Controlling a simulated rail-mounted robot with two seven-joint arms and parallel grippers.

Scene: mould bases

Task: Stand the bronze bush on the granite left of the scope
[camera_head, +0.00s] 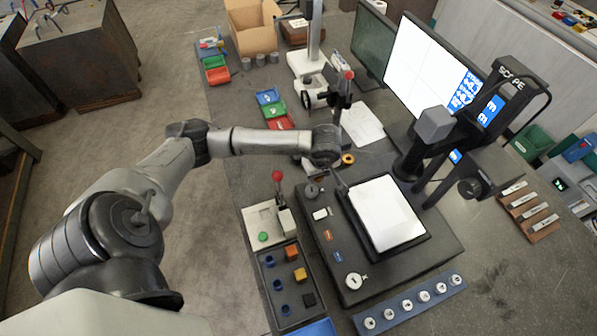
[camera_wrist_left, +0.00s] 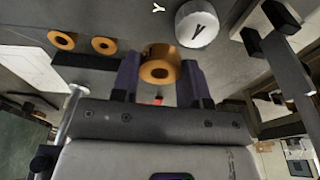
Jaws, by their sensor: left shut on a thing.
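My left gripper (camera_wrist_left: 160,80) is shut on a bronze bush (camera_wrist_left: 158,70), a short orange-brown ring whose bore faces the camera in the left wrist view. In the head view my left arm reaches over the bench, and its wrist hides the fingers. A bronze ring (camera_head: 348,159) shows beside that wrist; I cannot tell whether it is the held bush. Two more bronze bushes (camera_wrist_left: 83,42) sit apart from the gripper at the wrist view's upper left. The scope (camera_head: 497,90), black and lettered SCOPE, stands right of a dark slab (camera_head: 325,245) with a white stage (camera_head: 385,212).
A white-topped cylinder (camera_wrist_left: 197,24) is close to the held bush. A red-knobbed lever device (camera_head: 280,205) and a tray (camera_head: 268,290) of coloured blocks lie left of the slab. A strip of round pieces (camera_head: 411,305) lies in front. Monitors (camera_head: 420,60) stand behind.

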